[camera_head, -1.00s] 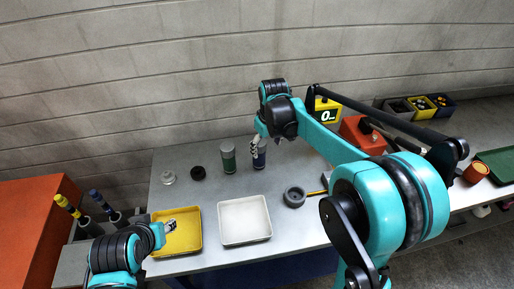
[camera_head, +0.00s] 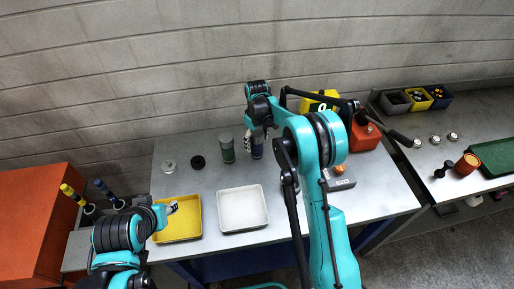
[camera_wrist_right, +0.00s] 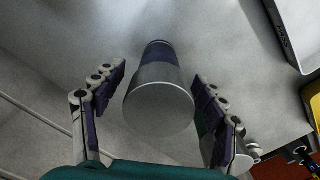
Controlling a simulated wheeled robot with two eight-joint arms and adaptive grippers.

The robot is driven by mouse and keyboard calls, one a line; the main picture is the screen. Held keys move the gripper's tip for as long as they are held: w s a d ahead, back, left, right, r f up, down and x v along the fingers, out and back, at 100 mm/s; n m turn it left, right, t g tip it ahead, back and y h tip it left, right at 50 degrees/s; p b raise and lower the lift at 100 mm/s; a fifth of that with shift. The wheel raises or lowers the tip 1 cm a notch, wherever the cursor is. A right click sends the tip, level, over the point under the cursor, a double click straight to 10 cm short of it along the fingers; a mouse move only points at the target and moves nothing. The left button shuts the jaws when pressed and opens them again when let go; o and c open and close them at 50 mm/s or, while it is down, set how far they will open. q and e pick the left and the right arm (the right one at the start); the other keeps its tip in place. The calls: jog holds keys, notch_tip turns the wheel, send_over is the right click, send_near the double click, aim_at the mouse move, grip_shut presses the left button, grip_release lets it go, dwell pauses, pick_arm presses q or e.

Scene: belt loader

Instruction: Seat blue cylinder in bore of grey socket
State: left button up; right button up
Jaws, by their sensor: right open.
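The blue cylinder (camera_head: 258,152) stands upright on the grey table, just right of a green one. In the right wrist view the cylinder (camera_wrist_right: 158,98) shows a silver end and a dark blue body. My right gripper (camera_head: 257,136) is over it. In the wrist view my right gripper's fingers (camera_wrist_right: 160,76) are open, one on each side of the cylinder with gaps. The grey socket is hidden behind my right arm in the head view and cannot be made out. My left gripper (camera_head: 171,208) is over the yellow tray; its finger opening is unclear.
A green cylinder (camera_head: 227,150) stands close left of the blue one. A white tray (camera_head: 265,220) and yellow tray (camera_head: 198,228) lie in front. A black ring (camera_head: 198,162) and pale disc (camera_head: 169,166) lie left. A grey device (camera_head: 342,184) sits right.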

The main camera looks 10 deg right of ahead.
notch_tip(320, 180, down, 2)
jog(key=shift+f, duration=0.1)
grip_shut()
jog(key=shift+r, duration=0.25)
